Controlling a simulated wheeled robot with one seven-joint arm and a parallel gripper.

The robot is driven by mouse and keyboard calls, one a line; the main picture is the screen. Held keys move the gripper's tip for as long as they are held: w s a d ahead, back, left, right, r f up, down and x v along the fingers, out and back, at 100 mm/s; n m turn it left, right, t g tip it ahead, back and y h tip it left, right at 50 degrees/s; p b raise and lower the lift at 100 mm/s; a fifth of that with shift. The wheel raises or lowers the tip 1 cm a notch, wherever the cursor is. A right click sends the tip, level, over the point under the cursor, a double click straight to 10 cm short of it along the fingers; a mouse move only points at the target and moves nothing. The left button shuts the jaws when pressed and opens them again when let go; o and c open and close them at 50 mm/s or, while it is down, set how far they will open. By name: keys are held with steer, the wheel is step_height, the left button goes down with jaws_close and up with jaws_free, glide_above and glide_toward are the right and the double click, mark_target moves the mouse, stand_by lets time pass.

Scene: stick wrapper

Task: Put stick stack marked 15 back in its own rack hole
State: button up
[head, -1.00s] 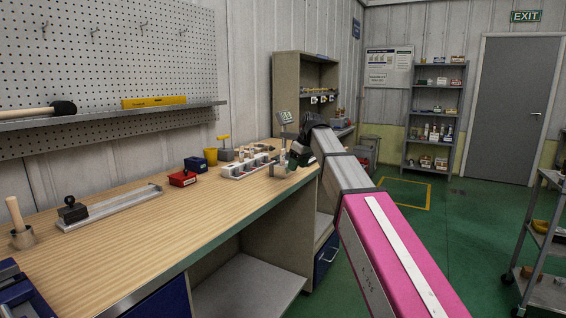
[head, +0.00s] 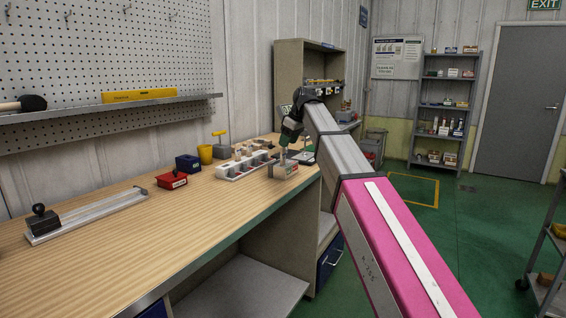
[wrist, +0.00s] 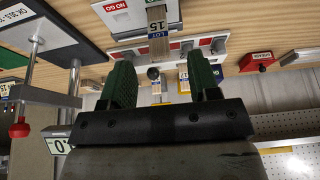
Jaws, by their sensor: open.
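The stick stack marked 15 (wrist: 157,32) is a pale wooden bundle with a blue and yellow label. In the wrist view it stands at the grey-white block with the NO GO label (wrist: 115,6), just past my fingertips and between them in the picture. My gripper (wrist: 160,72) has two green fingers spread apart, with nothing held. In the head view my gripper (head: 287,142) is low over the NO GO block (head: 284,171), and the stack is hard to make out there. The white rack (head: 240,170) stands just left of the block; other labelled stacks (wrist: 184,78) show beyond it.
A gauge stand with a red knob (wrist: 20,128) is close at the wrist view's left. The bench's front left (head: 150,240) is clear.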

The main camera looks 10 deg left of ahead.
mark_target(281, 154)
steer(key=x, duration=0.7)
steer(key=shift+w+a+f, duration=0.1)
steer(key=shift+w+a, duration=0.15)
steer(key=shift+a, duration=0.1)
jaws_close()
